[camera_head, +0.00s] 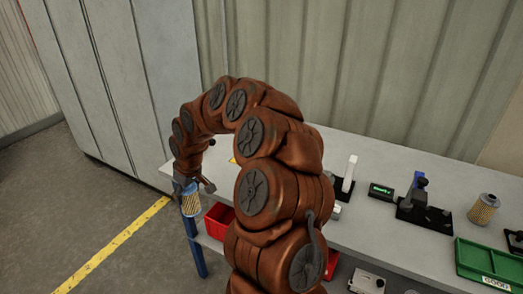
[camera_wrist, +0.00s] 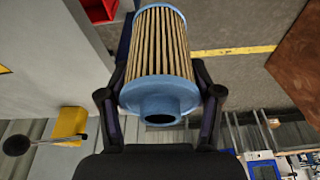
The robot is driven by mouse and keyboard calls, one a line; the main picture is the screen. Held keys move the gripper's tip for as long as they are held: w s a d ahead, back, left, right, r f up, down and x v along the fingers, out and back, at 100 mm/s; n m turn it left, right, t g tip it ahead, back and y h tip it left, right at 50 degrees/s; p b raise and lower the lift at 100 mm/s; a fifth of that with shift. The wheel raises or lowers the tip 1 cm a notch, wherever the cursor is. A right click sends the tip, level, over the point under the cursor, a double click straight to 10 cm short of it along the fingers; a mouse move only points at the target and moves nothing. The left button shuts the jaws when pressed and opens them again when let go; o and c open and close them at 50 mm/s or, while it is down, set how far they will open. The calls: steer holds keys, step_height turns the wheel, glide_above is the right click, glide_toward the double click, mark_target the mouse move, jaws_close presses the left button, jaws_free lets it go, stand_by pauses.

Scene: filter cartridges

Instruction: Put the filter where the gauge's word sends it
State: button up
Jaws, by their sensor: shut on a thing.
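My gripper (camera_head: 184,186) is shut on a filter (camera_head: 191,204) with tan pleats and blue end caps. It holds the filter off the left end of the grey table, above the floor. In the wrist view the filter (camera_wrist: 160,45) sits between both fingers (camera_wrist: 160,95), its blue spigot towards the camera. A small display (camera_head: 381,190) on the table shows a green word too small to read surely. Next to it is a black and blue gauge stand (camera_head: 420,205). A green tray (camera_head: 488,262) labelled GOOD is at the right.
Another pleated filter (camera_head: 484,210) stands on the table (camera_head: 375,160) at the right. A white upright piece on a black base (camera_head: 345,187) stands behind my arm. A yellow line (camera_head: 115,245) crosses the floor. My arm hides the table's middle.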

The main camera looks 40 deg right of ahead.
steer(key=shift+s+d+r+n+y+p, duration=0.15)
steer(key=shift+s+d+r+n+p, duration=0.9)
steer(key=shift+d, duration=3.05)
steer(key=shift+s+d+f+n+y+p, duration=0.3)
steer(key=shift+s+d, duration=1.7)
steer(key=shift+d, duration=2.05)
steer(key=shift+s+d+r+n+y+p, duration=0.1)
steer(key=shift+s+d+r+n+p, duration=0.95)
steer(key=shift+d, duration=3.05)
steer(key=shift+s+f+m+b, duration=0.3)
steer(key=shift+s+f+m, duration=0.15)
steer(key=shift+f, duration=0.15)
steer(key=shift+s+b, duration=0.1)
steer(key=shift+b, duration=0.5)
steer(key=shift+f+b, duration=0.55)
steer(key=shift+b, duration=0.55)
steer(key=o, duration=1.3)
steer(key=shift+c, duration=0.2)
